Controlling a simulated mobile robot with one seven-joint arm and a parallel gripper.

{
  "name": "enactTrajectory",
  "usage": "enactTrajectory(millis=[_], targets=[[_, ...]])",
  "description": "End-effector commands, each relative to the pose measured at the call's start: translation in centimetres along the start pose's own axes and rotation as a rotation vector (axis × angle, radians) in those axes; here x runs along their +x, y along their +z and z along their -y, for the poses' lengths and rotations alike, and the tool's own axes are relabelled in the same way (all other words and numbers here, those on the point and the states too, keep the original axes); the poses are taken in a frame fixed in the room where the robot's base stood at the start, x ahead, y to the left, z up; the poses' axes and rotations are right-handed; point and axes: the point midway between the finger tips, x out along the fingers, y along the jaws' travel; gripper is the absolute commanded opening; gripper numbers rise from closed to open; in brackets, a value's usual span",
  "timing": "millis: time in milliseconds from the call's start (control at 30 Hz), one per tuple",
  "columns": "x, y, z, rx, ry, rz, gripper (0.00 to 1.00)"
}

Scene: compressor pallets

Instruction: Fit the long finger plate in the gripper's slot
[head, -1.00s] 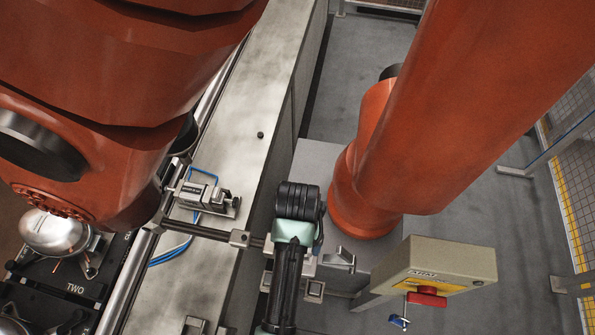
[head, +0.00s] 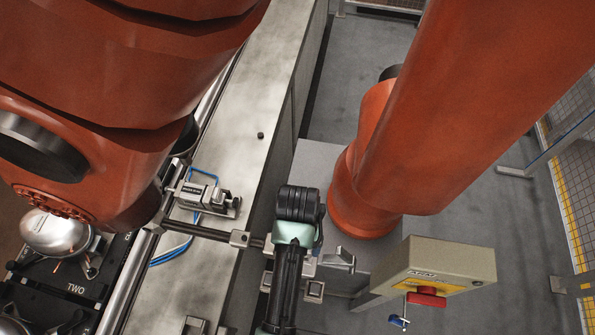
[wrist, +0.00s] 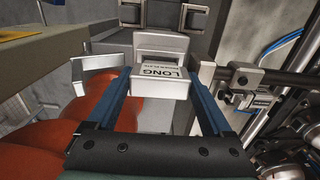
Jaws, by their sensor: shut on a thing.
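The long finger plate (wrist: 160,86) is a pale grey block with LONG printed on its face, reading upside down in the wrist view. My gripper (wrist: 158,79) has its two blue fingers against the block's two sides and is shut on it. In the head view, my black and mint wrist (head: 296,217) hides the fingers and the plate. A grey metal assembly (wrist: 162,47) stands directly behind the plate, with a pale recess above the lettering. I cannot tell whether the plate is seated in a slot there.
A pale bent bracket (head: 339,260) sticks out close to my wrist, and also shows left of my fingers (wrist: 94,75). Large orange arms rise on both sides.

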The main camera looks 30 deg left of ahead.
Motion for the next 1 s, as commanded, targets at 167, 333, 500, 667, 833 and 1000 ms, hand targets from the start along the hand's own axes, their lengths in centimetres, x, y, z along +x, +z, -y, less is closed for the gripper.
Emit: enactTrajectory(millis=[167, 333, 500, 667, 833, 1000], targets=[[0.5, 0.0, 0.0, 0.0, 0.0, 0.0, 0.0], [0.9, 0.0, 0.0, 0.0, 0.0, 0.001, 0.0], [1.4, 0.0, 0.0, 0.0, 0.0, 0.001, 0.0], [1.8, 0.0, 0.0, 0.0, 0.0, 0.0, 0.0], [2.2, 0.0, 0.0, 0.0, 0.0, -0.001, 0.0], [2.6, 0.0, 0.0, 0.0, 0.0, 0.0, 0.0]])
